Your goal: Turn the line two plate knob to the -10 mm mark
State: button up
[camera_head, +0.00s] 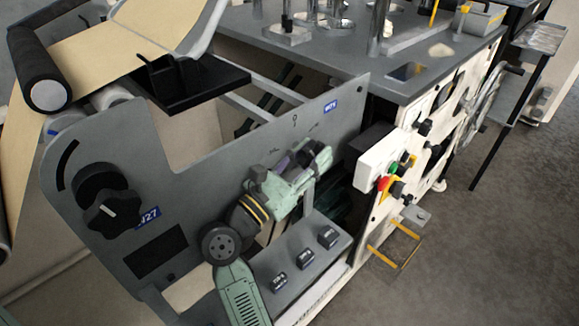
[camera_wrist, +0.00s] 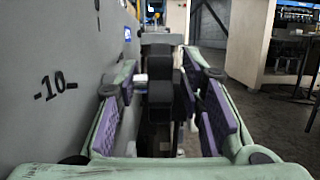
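My gripper (camera_head: 305,160) is in front of the grey side panel (camera_head: 225,140) in the head view, right of its middle. In the wrist view the two purple-padded fingers of my gripper (camera_wrist: 165,105) stand apart. A black knob-like part (camera_wrist: 160,88) shows between them, with gaps visible beside it. I cannot tell whether either pad touches it. A black "-10" mark (camera_wrist: 55,84) is on the panel at the left of the wrist view. In the head view my gripper hides the knob-like part, and the small marks on the panel are too small to read.
A black star knob (camera_head: 112,212) sits on the panel's left side. A black tray (camera_head: 190,82) projects above the panel. Several small black blocks (camera_head: 303,257) stand on the ledge below. A white control box (camera_head: 385,165) with coloured buttons is close right of my gripper.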

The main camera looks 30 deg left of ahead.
jog(key=r+v, duration=0.3)
jog(key=v, duration=1.3)
jog(key=shift+s+a, duration=0.15)
jog(key=shift+s, duration=0.35)
